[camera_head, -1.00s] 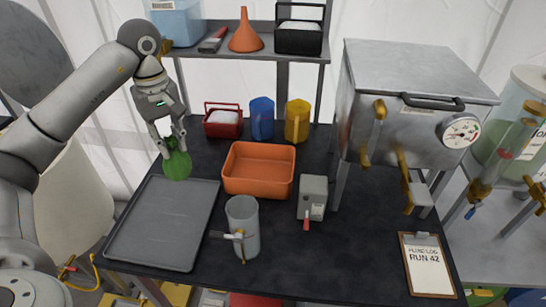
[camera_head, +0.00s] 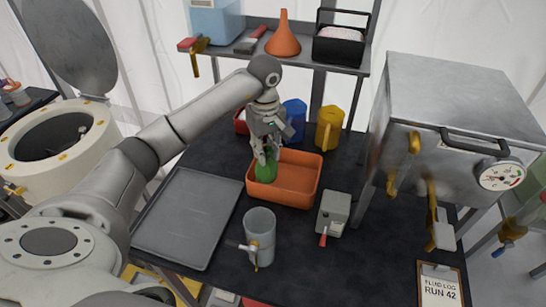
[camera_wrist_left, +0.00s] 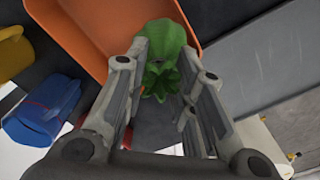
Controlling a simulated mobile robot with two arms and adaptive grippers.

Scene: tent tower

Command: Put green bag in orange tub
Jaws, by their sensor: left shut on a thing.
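The green bag (camera_head: 265,170) is held by my left gripper (camera_head: 265,155) at the left end of the orange tub (camera_head: 300,192). In the head view the bag overlaps the tub's left part; I cannot tell whether it touches the tub floor. In the left wrist view the green bag (camera_wrist_left: 165,55) sits between the fingers of the left gripper (camera_wrist_left: 160,75), and the orange tub (camera_wrist_left: 105,25) lies behind and beside it, with the bag close to its edge. My right gripper is in neither view.
A grey tray (camera_head: 187,220) lies left of the tub. A clear jug (camera_head: 260,238) and a grey box with a red lever (camera_head: 333,214) stand in front. Blue (camera_head: 294,121) and yellow (camera_head: 328,128) jugs stand behind. A metal cabinet (camera_head: 455,110) is at right.

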